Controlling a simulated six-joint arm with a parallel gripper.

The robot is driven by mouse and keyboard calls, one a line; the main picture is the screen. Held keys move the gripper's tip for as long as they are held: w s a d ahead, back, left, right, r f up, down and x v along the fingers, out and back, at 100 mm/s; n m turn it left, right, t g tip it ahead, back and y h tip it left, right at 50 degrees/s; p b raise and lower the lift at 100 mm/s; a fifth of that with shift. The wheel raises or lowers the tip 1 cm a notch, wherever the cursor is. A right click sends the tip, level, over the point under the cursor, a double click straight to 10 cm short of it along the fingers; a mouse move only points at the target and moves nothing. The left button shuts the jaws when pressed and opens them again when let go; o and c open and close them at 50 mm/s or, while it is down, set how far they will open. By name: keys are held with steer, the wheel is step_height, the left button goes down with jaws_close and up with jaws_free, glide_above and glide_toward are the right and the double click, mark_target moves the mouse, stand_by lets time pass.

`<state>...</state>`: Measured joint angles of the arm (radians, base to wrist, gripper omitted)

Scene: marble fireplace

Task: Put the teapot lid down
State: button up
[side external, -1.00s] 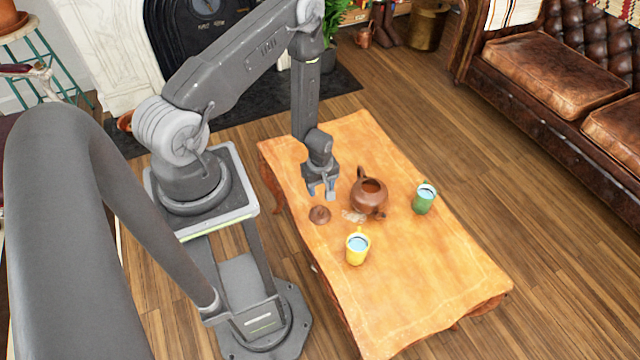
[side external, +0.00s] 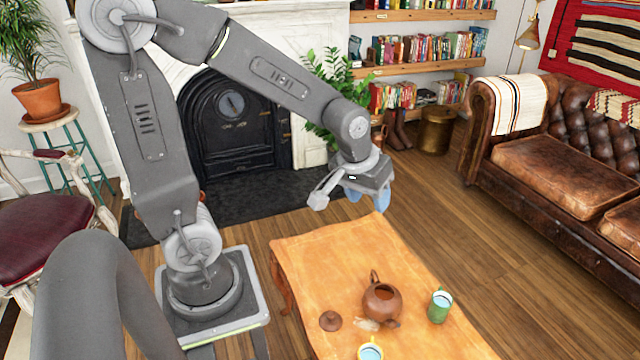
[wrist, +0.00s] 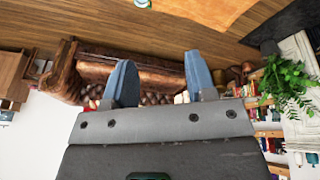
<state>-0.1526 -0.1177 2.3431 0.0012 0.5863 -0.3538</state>
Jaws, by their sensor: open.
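The brown teapot lid (side external: 330,320) lies on the wooden table (side external: 330,262), knob up, to the left of the teapot. The brown teapot (side external: 382,300) stands upright with its top uncovered. My gripper (side external: 352,200) is raised well above the far end of the table, away from the lid and teapot. In the wrist view its two blue-grey fingers (wrist: 155,80) are spread apart with nothing between them. The lid does not show in the wrist view.
A small pale patch (side external: 367,324) lies between lid and teapot. A leather sofa (side external: 560,150) is at the right.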

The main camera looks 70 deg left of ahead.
steer(key=s+d+r+m+t, duration=0.1)
steer(key=s+d+r+m, duration=0.1)
steer(key=s, duration=0.4)
steer(key=s+d+r+m, duration=0.3)
steer(key=s+r, duration=0.2)
steer(key=r, duration=0.1)
steer(key=shift+s+r+m+t+h, duration=0.3)
steer(key=shift+s+m+t, duration=0.1)
